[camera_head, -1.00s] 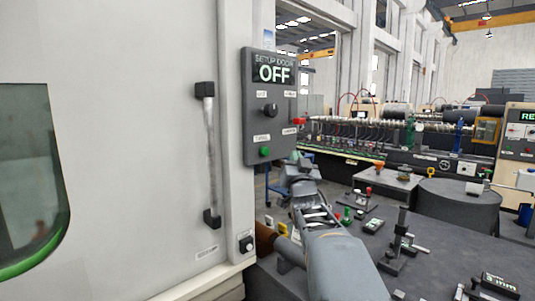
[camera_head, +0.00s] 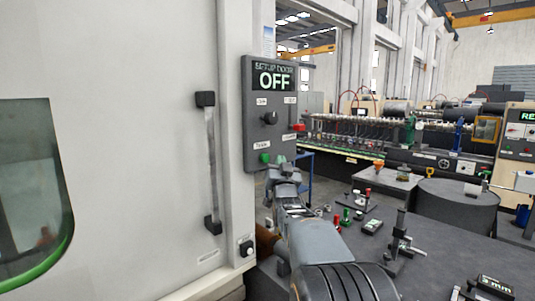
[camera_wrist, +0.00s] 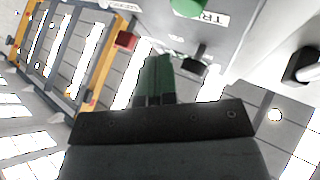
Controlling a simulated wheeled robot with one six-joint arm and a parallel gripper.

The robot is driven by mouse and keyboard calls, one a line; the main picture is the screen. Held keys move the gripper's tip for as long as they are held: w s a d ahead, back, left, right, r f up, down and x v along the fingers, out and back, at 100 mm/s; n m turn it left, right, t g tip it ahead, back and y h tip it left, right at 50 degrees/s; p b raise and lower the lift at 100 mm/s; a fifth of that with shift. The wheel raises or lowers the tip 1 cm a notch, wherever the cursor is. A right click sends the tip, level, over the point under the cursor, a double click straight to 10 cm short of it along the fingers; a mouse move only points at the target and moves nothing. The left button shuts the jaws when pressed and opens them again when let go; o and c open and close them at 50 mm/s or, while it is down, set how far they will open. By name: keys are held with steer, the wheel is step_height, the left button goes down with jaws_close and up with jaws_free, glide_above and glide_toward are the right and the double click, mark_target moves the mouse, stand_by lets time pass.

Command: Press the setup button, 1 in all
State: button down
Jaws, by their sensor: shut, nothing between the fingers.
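A dark grey control panel (camera_head: 259,140) hangs on the pale machine's edge, with a display reading SETUP DOOR OFF (camera_head: 274,78). It carries a black knob (camera_head: 270,118), a red button (camera_head: 298,127) at its right edge and a green button (camera_head: 264,157) low down. The small labels are too blurred to read for sure. My gripper (camera_head: 281,164) is shut and empty, at the panel's lower right, just right of the green button. In the wrist view, the shut fingers (camera_wrist: 158,70) are below the green button (camera_wrist: 188,6) in the picture; I see no contact.
A long door handle (camera_head: 211,160) is left of the panel, and a small black knob (camera_head: 246,248) is low on the frame. A grey table (camera_head: 440,235) with gauges and small tools lies at the right. Open floor shows beyond the gripper.

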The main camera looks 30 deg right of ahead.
mark_target(265, 158)
steer(key=shift+w+a, duration=0.25)
steer(key=shift+w, duration=1)
steer(key=shift+w+f, duration=0.1)
steer(key=shift+w, duration=0.05)
stand_by(1.2)
steer(key=shift+w+b, duration=0.3)
steer(key=shift+b, duration=0.15)
steer(key=shift+w+a, duration=0.15)
steer(key=shift+w, duration=0.45)
stand_by(0.7)
steer(key=shift+s, duration=0.15)
steer(key=shift+s+b, duration=0.85)
steer(key=shift+b, duration=0.2)
